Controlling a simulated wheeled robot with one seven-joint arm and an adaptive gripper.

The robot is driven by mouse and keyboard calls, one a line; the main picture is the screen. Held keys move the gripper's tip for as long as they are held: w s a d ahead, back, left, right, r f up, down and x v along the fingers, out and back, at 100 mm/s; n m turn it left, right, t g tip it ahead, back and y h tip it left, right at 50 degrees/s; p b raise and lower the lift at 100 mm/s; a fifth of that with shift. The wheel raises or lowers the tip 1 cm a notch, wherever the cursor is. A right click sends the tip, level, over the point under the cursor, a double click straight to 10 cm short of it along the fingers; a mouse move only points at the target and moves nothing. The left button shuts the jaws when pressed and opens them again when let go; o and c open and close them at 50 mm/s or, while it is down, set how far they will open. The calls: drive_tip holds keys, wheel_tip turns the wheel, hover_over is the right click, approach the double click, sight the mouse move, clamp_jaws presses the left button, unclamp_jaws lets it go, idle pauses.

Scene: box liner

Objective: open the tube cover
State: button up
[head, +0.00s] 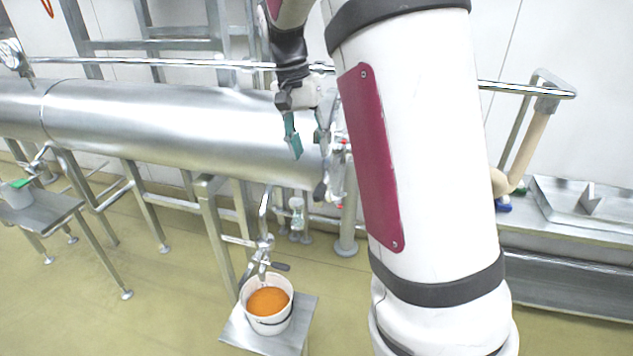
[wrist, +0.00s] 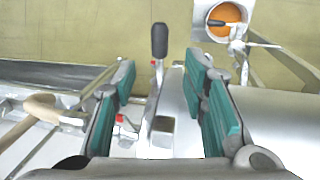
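The tube is a large shiny steel cylinder (head: 160,125) lying level on legs in the head view; its side also shows at the right of the wrist view (wrist: 285,115). Its right end, with the cover, is mostly hidden behind my arm and gripper. My gripper (head: 308,142) is by that end, pointing down. In the wrist view, my gripper (wrist: 161,78) is open, its teal pads wide apart. A metal lever with a black grip (wrist: 159,40) lies between and beyond the pads, with clear gaps on both sides. I cannot tell whether the cover is shut.
A white bucket of orange contents (head: 267,301) stands on a small steel stand under a tap (head: 262,255). A steel table (head: 40,212) is at the left, a steel sink (head: 585,205) at the right. A rail runs behind the tube. The foreground floor is partly free.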

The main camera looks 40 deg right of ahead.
sight(319, 188)
drive_tip(key=f, duration=0.3)
drive_tip(key=s+f+p, duration=0.1)
drive_tip(key=f, duration=0.2)
drive_tip(key=d+f, duration=0.1)
drive_tip(key=f, duration=0.3)
drive_tip(key=shift+s+d+p, duration=0.1)
drive_tip(key=shift+s+p, duration=0.2)
drive_tip(key=shift+s, duration=0.05)
clamp_jaws()
